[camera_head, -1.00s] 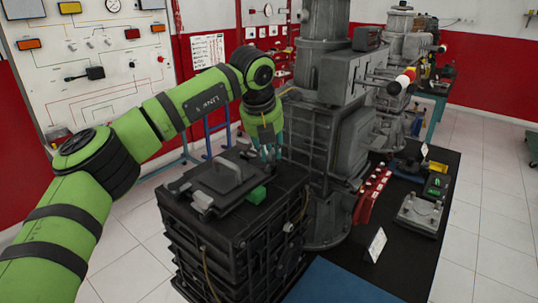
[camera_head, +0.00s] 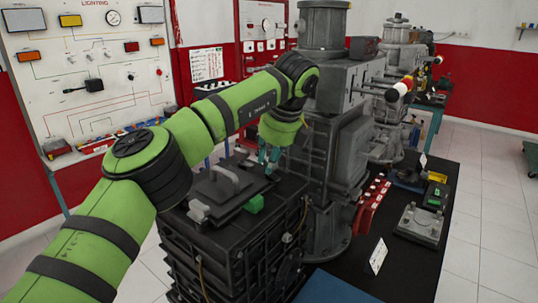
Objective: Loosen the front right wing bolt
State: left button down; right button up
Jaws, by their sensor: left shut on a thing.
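A black ribbed engine housing (camera_head: 222,262) stands in front of me. On its top lies a dark cover (camera_head: 221,198) with a grey handle. My left gripper (camera_head: 269,172) points down at the far right corner of the cover. Its teal fingers are shut on a small wing bolt, which they mostly hide. A green block (camera_head: 254,203) sits at the right edge of the cover, nearer to me than the fingers. A grey fitting (camera_head: 199,211) sits at the near left edge. My right gripper is not in view.
A tall grey engine (camera_head: 345,130) stands close behind and right of the housing. A dark table (camera_head: 418,262) at right holds a red strip (camera_head: 371,204), a grey plate (camera_head: 419,222) and a white card (camera_head: 378,256). A wall panel (camera_head: 85,75) is at back left.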

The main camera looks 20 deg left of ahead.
aim_at(278, 177)
pick_arm(q)
jog(key=n+p, duration=0.2)
jog(key=shift+d+r+n+g+y, duration=0.1)
jog(key=shift+r+n+g+y, duration=0.15)
jog(key=shift+n+g+y, duration=0.15)
jog(key=shift+f+n+p, duration=0.15)
jog(key=shift+n+p, duration=0.45)
jog(key=shift+p, duration=0.05)
jog(key=shift+g, duration=0.3)
jog(key=c, duration=1)
grip_release()
jog(key=shift+c, duration=0.2)
jog(key=v, duration=0.5)
jog(key=s+d, duration=0.4)
jog(key=d, duration=0.7)
jog(key=shift+d, duration=0.15)
